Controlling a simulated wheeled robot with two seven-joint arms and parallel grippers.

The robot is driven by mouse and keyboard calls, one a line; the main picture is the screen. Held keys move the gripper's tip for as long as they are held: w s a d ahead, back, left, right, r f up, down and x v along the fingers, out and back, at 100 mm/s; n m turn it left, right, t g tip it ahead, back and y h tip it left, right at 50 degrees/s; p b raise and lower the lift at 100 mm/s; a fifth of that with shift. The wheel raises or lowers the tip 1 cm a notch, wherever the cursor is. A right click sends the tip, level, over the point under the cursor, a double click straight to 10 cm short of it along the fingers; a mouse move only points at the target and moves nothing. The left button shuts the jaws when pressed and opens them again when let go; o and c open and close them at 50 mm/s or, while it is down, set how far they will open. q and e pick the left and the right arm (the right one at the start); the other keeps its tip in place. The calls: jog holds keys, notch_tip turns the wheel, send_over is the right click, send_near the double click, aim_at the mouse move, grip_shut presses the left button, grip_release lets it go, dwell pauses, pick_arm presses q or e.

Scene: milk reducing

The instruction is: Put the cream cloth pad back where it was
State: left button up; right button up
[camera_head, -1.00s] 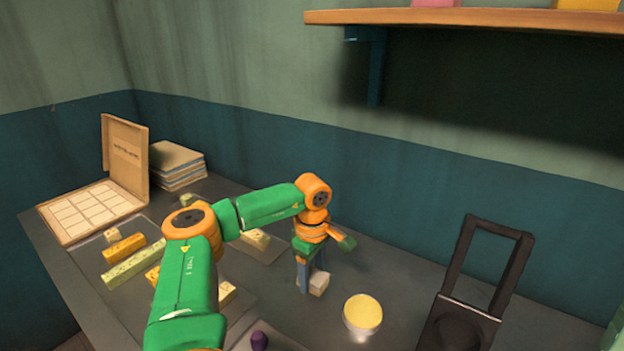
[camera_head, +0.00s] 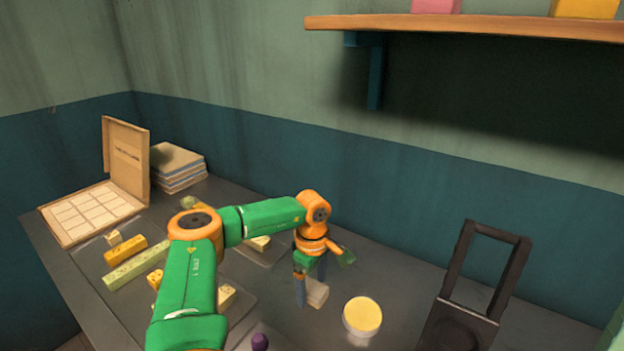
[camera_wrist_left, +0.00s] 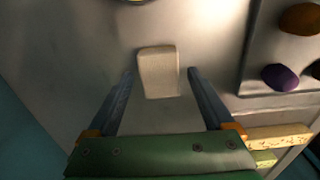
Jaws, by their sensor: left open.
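The cream cloth pad (camera_head: 317,293) is a small pale block on the grey counter, between the yellow-topped cup and the tray area. In the left wrist view the pad (camera_wrist_left: 158,72) lies between the spread fingertips, with a gap on both sides. My left gripper (camera_head: 311,289) points down over it and is open, with its fingers apart and low by the counter. One finger partly hides the pad in the head view. My right gripper is not in view.
A cup with a yellow top (camera_head: 361,314) stands right of the pad, and a dark framed device (camera_head: 462,325) further right. Yellow bars (camera_head: 136,268) lie at left by an open box (camera_head: 93,211) and a stack (camera_head: 178,168). A purple piece (camera_wrist_left: 280,77) sits on a tray.

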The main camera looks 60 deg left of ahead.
aim_at(312, 287)
pick_arm(q)
notch_tip(312, 287, up, 12)
jog(key=shift+f, duration=0.2)
